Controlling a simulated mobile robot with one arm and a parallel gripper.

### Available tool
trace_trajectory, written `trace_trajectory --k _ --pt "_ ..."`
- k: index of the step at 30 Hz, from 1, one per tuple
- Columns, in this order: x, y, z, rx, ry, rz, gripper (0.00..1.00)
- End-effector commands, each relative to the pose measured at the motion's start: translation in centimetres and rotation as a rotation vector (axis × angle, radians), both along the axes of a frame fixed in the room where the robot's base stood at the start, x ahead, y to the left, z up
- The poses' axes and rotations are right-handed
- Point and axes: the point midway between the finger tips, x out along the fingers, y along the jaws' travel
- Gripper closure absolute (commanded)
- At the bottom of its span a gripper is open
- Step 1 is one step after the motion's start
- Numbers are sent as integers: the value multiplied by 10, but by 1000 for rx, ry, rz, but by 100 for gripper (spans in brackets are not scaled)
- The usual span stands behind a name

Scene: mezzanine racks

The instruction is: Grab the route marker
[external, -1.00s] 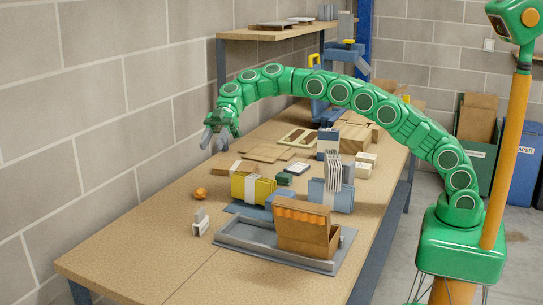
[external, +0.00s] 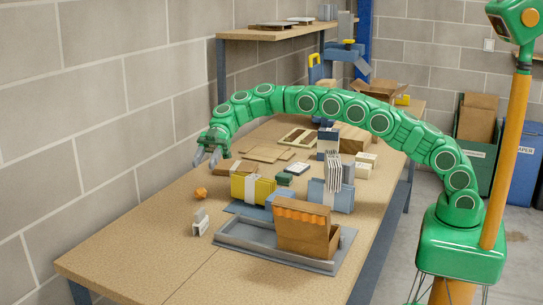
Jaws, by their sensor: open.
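A small orange piece (external: 201,193) lies on the wooden workbench near its left edge; it may be the route marker, but it is too small to be sure. A small grey and white item (external: 200,223) stands on the bench nearer the camera. My gripper (external: 206,162) is open and empty, with its two grey fingers pointing down. In the picture it is above the orange piece, with a gap between them.
A grey tray (external: 232,240) with an open brown box (external: 306,228) is at the bench front. A yellow bundle (external: 252,188), a blue bundle (external: 331,195) and upright cards crowd the middle. The bench's front left is clear; a block wall (external: 80,130) runs along the left.

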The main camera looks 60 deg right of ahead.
Motion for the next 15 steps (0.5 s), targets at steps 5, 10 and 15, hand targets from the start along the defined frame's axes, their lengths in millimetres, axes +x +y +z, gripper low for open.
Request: trace_trajectory --k 5,10,15 --pt "-2 0 -46 -2 7 2 55" --pt "0 0 -95 -1 6 -1 55" --pt "-1 0 -121 -1 2 1 55"
